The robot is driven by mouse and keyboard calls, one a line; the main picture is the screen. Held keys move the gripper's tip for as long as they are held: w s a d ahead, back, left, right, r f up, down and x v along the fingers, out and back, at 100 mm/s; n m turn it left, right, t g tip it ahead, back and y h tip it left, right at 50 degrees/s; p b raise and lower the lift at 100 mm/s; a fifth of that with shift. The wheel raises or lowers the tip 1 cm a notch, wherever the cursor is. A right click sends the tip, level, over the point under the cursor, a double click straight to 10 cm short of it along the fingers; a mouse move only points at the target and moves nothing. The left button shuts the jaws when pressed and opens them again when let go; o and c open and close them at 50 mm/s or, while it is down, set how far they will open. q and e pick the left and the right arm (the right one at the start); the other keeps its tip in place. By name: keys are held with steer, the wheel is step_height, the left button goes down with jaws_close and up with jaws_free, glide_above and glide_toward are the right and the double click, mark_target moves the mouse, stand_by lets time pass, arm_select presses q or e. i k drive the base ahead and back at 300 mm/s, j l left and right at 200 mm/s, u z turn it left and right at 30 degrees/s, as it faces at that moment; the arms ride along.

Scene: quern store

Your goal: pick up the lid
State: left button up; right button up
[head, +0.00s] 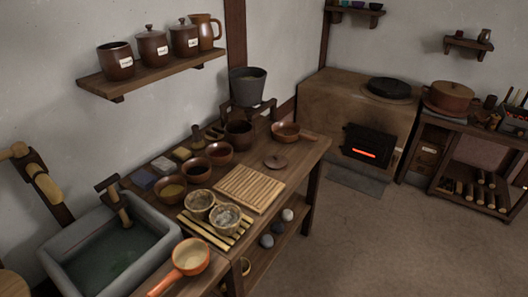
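On the wall shelf, an open dark brown jar (117,62) has no lid, and two similar jars (152,47) have lids on. A dark open pot (239,134) stands on the table to the left of the loose lid. Neither of my grippers shows in the head view.
Bowls (219,153) stand left of the mat. Two strainer-like cups (225,217) and an orange-handled pan (190,257) are nearer the front. A stone sink (165,262) is at left. A stove (340,104) stands behind. The floor (365,240) at right is clear.

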mark_target(275, 161)
steer(key=i+l+u, duration=0.15)
steer(key=i+l, duration=0.75)
steer(key=l, duration=0.15)
